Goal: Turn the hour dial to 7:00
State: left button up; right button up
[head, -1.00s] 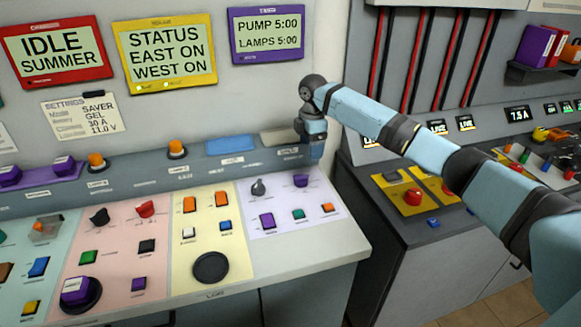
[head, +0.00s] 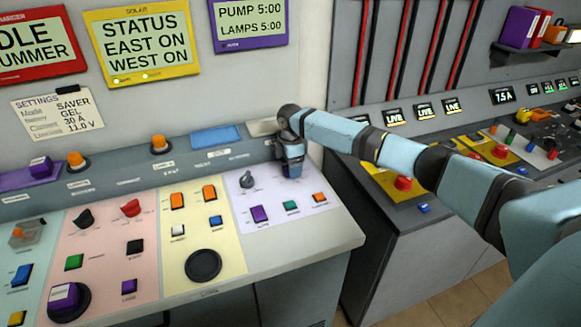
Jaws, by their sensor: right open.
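The lilac panel (head: 315,212) holds a grey pointer knob (head: 247,180) and, below it, a purple, a green and an orange button. The purple dial that showed at this panel's upper right is now hidden by my right gripper (head: 292,170). Labels are too small to read, so I cannot tell for certain which is the hour dial. The right gripper points down over that spot, open; whether its fingers touch the dial is hidden. The purple-framed timer screen (head: 249,21) reads PUMP 5:00 and LAMPS 5:00. My left gripper is out of view.
To the left are a yellow panel with switches and a round black knob (head: 203,265), and a pink panel with red and black knobs. Orange buttons (head: 160,145) stand on the back ledge. A second console with a red button (head: 403,183) stands at the right.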

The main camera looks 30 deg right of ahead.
jog(key=shift+f, duration=0.65)
jog(key=c, duration=0.9)
jog(key=shift+r, duration=0.1)
